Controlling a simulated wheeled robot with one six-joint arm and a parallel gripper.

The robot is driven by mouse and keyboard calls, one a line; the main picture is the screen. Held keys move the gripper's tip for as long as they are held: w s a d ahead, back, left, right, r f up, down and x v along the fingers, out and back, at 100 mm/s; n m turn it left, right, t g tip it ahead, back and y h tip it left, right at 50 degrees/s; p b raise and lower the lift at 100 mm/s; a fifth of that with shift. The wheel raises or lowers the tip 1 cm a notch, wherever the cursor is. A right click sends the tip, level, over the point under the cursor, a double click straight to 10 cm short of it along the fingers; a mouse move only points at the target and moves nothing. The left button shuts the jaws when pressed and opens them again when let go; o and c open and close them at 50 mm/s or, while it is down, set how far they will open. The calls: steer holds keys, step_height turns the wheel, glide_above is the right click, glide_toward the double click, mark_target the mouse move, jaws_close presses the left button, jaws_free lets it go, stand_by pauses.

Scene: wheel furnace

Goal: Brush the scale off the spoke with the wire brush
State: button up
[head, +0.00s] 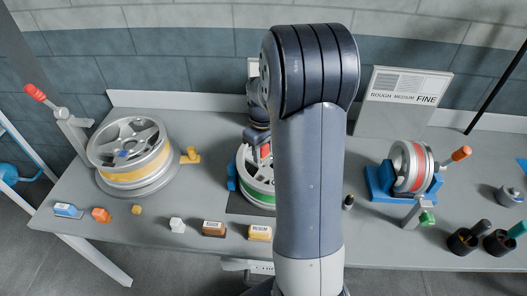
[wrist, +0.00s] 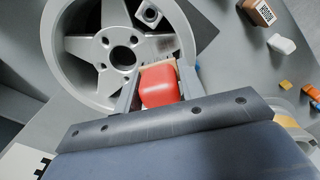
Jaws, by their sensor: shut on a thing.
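My gripper (wrist: 159,84) is shut on a red block-shaped tool with a thin tan edge, which I take for the wire brush (wrist: 158,88). It is held at the spoked face of a silver wheel (wrist: 78,48), by a lower spoke; I cannot tell whether it touches. In the head view this wheel, with a green band (head: 262,197), stands mid-bench, partly hidden by my arm. The gripper (head: 262,146) is over it, with a bit of red showing. I cannot make out scale on the spoke (wrist: 88,50).
A yellow-banded wheel (head: 134,176) lies at left beside a red-handled lever (head: 36,93). A small red-banded wheel (head: 412,160) sits in a blue stand at right. Small blocks, including a brown one (head: 214,229), line the front edge. Dark cups (head: 464,241) stand at front right.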

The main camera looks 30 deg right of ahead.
mark_target(261, 178)
steer(key=shift+w+a, duration=0.2)
steer(key=shift+w, duration=0.25)
step_height(261, 178, down, 9)
steer(key=b, duration=0.6)
steer(key=shift+s+r+b, duration=0.1)
steer(key=shift+r+b, duration=0.05)
steer(key=shift+b, duration=0.15)
steer(key=shift+f+b, duration=0.35)
steer(key=shift+f, duration=0.1)
steer(key=shift+d+r, duration=0.1)
steer(key=shift+d, duration=0.2)
steer(key=shift+a, duration=0.5)
steer(key=shift+d+f, duration=0.25)
steer(key=shift+d, duration=0.2)
steer(key=shift+a, duration=0.2)
